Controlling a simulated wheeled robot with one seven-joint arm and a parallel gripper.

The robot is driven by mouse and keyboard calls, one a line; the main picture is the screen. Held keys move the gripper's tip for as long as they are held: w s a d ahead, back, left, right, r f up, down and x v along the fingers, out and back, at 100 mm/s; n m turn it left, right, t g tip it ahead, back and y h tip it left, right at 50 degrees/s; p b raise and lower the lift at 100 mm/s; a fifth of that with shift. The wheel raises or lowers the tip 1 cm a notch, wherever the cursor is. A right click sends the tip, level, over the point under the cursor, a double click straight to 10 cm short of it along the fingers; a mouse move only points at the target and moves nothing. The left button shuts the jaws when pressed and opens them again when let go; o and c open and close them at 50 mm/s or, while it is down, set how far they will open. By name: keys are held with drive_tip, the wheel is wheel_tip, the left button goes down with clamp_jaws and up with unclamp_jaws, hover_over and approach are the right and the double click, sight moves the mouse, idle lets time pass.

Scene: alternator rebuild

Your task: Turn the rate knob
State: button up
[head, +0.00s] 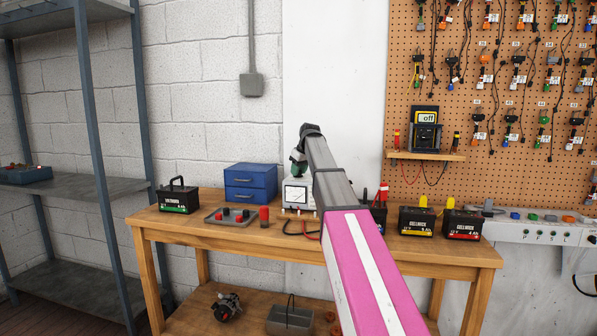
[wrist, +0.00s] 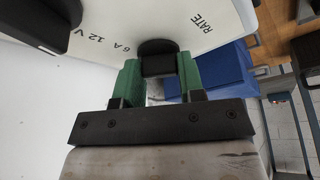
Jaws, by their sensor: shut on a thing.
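The white charger (head: 298,194) with a meter face stands on the wooden bench, partly hidden by my arm. In the wrist view its panel (wrist: 110,28) carries the printing "6 A 12 V" and "RATE". The black rate knob (wrist: 157,47) sits between these labels. My gripper (wrist: 157,68) has its two green fingers shut on the knob, one on each side. In the head view my gripper (head: 298,165) shows at the charger's upper front, and the knob is hidden there. I cannot make out the knob's pointer.
A blue drawer box (head: 250,182) stands left of the charger, with a grey tray (head: 228,217) and a red cylinder (head: 264,218) in front. Black batteries (head: 417,219) stand to the right. A meter (head: 425,133) sits on a small shelf above the bench (head: 200,231).

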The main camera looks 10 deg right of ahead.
drive_tip(key=n+g, duration=0.1)
drive_tip(key=n, duration=0.2)
drive_tip(key=n+g+y, duration=0.1)
drive_tip(key=n, duration=0.2)
drive_tip(key=shift+w+d+n+y, duration=0.1)
drive_tip(key=shift+n+y, duration=0.2)
drive_tip(key=shift+n, duration=0.1)
idle(0.4)
drive_tip(key=o, duration=0.9)
drive_tip(key=shift+o, duration=0.2)
drive_tip(key=shift+r, duration=0.1)
drive_tip(key=v, duration=1)
drive_tip(key=shift+d+r, duration=0.2)
drive_tip(key=shift+r, duration=0.15)
